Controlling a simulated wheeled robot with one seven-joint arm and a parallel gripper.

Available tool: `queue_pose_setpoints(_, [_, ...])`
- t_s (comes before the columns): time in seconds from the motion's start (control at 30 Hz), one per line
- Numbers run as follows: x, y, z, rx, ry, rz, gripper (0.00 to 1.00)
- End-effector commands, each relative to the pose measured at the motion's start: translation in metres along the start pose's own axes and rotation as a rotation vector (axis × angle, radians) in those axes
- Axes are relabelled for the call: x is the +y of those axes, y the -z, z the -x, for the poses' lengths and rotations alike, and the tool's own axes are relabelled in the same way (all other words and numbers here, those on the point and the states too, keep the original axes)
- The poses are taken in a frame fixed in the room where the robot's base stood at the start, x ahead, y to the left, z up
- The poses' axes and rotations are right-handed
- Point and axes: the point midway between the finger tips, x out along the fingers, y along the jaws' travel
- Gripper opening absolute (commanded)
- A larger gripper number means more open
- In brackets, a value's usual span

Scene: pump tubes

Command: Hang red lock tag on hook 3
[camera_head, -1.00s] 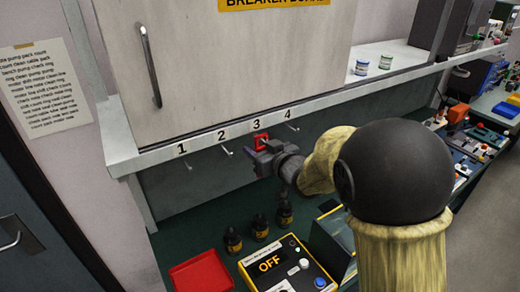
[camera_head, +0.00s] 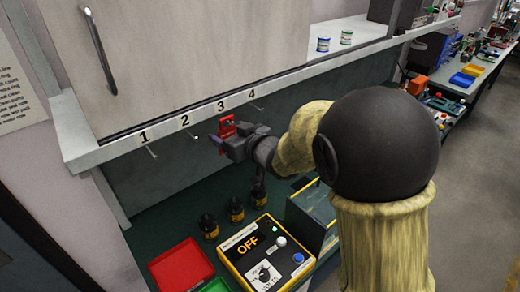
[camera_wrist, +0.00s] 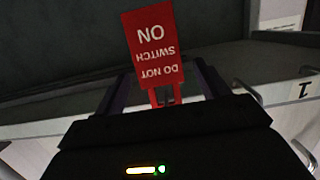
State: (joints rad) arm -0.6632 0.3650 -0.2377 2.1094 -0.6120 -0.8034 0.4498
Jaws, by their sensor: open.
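The red lock tag (camera_head: 228,126) is just below the number 3 on the shelf edge, where hook 3 is hidden. The wrist view shows the red tag (camera_wrist: 153,45) with white "DO NOT SWITCH ON" lettering upside down, and its narrow red legs reaching down toward my gripper. My gripper (camera_head: 226,139) is right at the tag. In the wrist view my open gripper (camera_wrist: 160,87) has one dark finger on each side of the tag's legs, with gaps visible. I cannot tell whether the tag's loop is around hook 3.
Bare hooks show under 1 (camera_head: 152,153), 2 (camera_head: 193,134) and 4 (camera_head: 257,107). Below are several dark bottles (camera_head: 235,210), a red tray (camera_head: 181,268) and a yellow-edged control box (camera_head: 266,252) reading OFF. Two small jars (camera_head: 323,44) stand on the shelf.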

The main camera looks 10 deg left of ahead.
Motion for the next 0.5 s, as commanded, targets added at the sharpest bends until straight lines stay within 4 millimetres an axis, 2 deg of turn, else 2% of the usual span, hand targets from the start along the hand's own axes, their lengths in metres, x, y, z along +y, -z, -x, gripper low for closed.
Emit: queue_pose_setpoints(0.5, [0.001, -0.001, 0.082, 0.004, -0.002, 0.000, 0.74])
